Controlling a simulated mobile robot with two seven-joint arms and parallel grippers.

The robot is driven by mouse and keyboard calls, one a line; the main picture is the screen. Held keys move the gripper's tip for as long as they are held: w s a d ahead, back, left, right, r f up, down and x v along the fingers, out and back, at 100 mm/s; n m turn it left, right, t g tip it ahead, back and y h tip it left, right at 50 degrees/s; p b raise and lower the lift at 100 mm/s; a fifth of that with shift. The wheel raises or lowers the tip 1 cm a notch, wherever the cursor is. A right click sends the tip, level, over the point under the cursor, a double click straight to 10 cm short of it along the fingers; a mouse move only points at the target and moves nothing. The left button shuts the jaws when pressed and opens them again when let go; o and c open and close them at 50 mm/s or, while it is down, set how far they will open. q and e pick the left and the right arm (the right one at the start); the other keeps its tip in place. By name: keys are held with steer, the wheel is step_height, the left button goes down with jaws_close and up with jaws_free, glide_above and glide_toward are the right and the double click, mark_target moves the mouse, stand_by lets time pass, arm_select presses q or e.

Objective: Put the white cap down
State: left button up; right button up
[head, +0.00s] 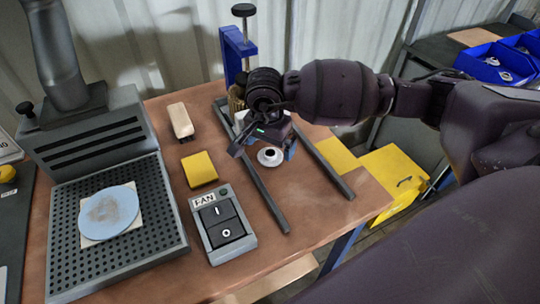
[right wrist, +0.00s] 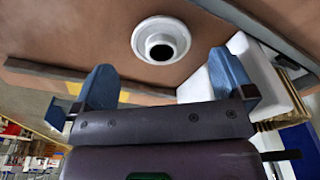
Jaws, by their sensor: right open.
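The white cap (head: 270,157) is a round flanged piece with a dark round centre. It rests on the brown bench top between two dark rails, and it shows whole in the right wrist view (right wrist: 162,40). My right gripper (right wrist: 165,78) is open and empty, with its two blue fingers spread. In that view the cap lies beyond the fingertips, apart from both. In the head view my right gripper (head: 270,141) is just above and behind the cap. My left gripper is not in view.
A white block (right wrist: 250,62) stands close to one finger, beside a tan pleated part. A blue clamp stand (head: 236,50) rises behind. The FAN switch box (head: 222,225), a yellow block (head: 199,169) and a perforated tray (head: 165,257) are to the left. Bench right of the cap is clear.

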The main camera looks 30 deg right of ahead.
mark_target(270, 152)
steer(key=f, duration=0.3)
steer(key=shift+w+d+f, duration=0.1)
steer(key=shift+w, duration=0.1)
steer(key=c, duration=1.1)
